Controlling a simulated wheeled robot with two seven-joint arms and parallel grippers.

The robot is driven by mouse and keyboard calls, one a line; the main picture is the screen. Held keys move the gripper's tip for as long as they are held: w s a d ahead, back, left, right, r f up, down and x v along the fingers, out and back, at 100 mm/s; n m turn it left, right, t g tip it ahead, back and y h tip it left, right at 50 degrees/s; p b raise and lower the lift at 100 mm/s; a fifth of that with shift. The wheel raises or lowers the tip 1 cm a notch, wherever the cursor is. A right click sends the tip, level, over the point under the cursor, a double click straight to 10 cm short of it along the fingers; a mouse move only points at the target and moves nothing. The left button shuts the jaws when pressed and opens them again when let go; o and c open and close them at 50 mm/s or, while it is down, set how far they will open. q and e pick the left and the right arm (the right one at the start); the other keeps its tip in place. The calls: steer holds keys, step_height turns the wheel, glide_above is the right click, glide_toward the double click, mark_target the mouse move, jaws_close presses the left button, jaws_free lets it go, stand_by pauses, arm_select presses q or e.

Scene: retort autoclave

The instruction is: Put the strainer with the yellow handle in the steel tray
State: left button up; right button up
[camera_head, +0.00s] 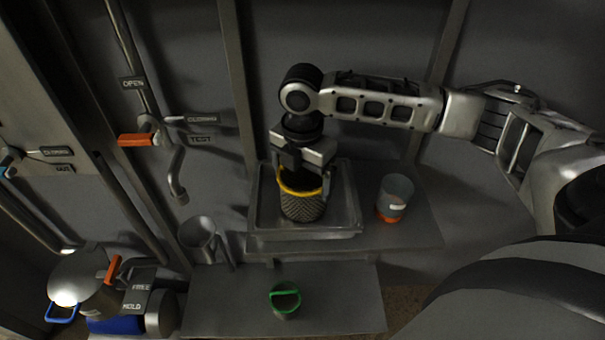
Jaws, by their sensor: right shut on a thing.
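The strainer with the yellow handle (302,207) is a dark mesh basket with a yellow rim and handle. It stands upright within the outline of the steel tray (347,232), which sits on a grey shelf. I cannot tell whether its bottom touches the tray floor. My right gripper (302,178) points down over the strainer and is shut on it at the yellow handle. The fingers hide part of the handle and the basket's opening. My left gripper is not in view.
A grey cup with an orange base (394,198) stands right of the tray. A green-handled strainer (285,300) is on the lower shelf (350,305). A metal cup (198,238) is at the left, near pipes and an orange lever (133,140).

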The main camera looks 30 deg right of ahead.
mark_target(302, 175)
steer(key=o, duration=0.8)
steer(key=shift+f, duration=0.1)
step_height(302, 175, up, 12)
steer(key=shift+r+b, duration=0.2)
steer(key=shift+b, duration=0.1)
